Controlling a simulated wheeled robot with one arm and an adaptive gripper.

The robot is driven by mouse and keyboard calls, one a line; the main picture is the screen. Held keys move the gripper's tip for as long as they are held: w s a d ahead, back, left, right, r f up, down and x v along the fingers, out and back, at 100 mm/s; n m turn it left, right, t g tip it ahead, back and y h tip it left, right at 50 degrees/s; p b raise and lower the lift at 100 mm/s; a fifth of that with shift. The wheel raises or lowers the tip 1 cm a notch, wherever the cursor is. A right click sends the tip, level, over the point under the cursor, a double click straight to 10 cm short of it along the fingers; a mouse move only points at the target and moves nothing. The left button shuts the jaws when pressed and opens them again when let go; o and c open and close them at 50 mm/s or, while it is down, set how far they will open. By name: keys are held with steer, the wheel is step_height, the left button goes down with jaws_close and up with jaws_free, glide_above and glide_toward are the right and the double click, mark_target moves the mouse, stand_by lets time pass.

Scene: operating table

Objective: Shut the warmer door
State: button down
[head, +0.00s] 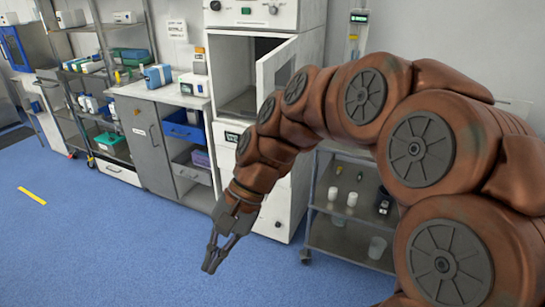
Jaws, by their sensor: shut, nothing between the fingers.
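The warmer is a tall white cabinet (312,45) in the upper middle of the head view. Its door (270,72) stands open, swung outward at the right side of the opening, with a dark window in it. The empty-looking inside (237,70) and a shelf show to the left of the door. My arm hides the door's lower part. My gripper (211,268) is shut and empty. It hangs low in front of the cabinet, pointing down over the blue floor, well below the door and apart from it in the picture.
A grey counter (150,92) with boxes and a blue bin (183,131) stands left of the warmer. A metal cart (330,235) with cups stands to the right, partly behind my arm. Wire shelves (95,75) stand farther left. The blue floor (110,240) at front left is clear.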

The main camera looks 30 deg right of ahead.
steer(key=w+d+r+m+t+y+b, duration=0.2)
steer(key=w+d+m+t+y+b, duration=0.35)
steer(key=w+d+m, duration=0.6)
steer(key=w+d+m+t+h+b, duration=0.15)
steer(key=d+m+t+b, duration=0.5)
steer(key=d, duration=2.05)
steer(key=w+a+m+t+p, duration=0.1)
steer(key=w+a+t, duration=0.1)
steer(key=w+a, duration=0.6)
steer(key=w, duration=0.3)
steer(key=shift+a+f+t+p, duration=0.25)
steer(key=shift+a+t+p, duration=0.05)
steer(key=shift+a+p, duration=0.1)
steer(key=shift+w+m, duration=0.2)
steer(key=shift+m, duration=0.1)
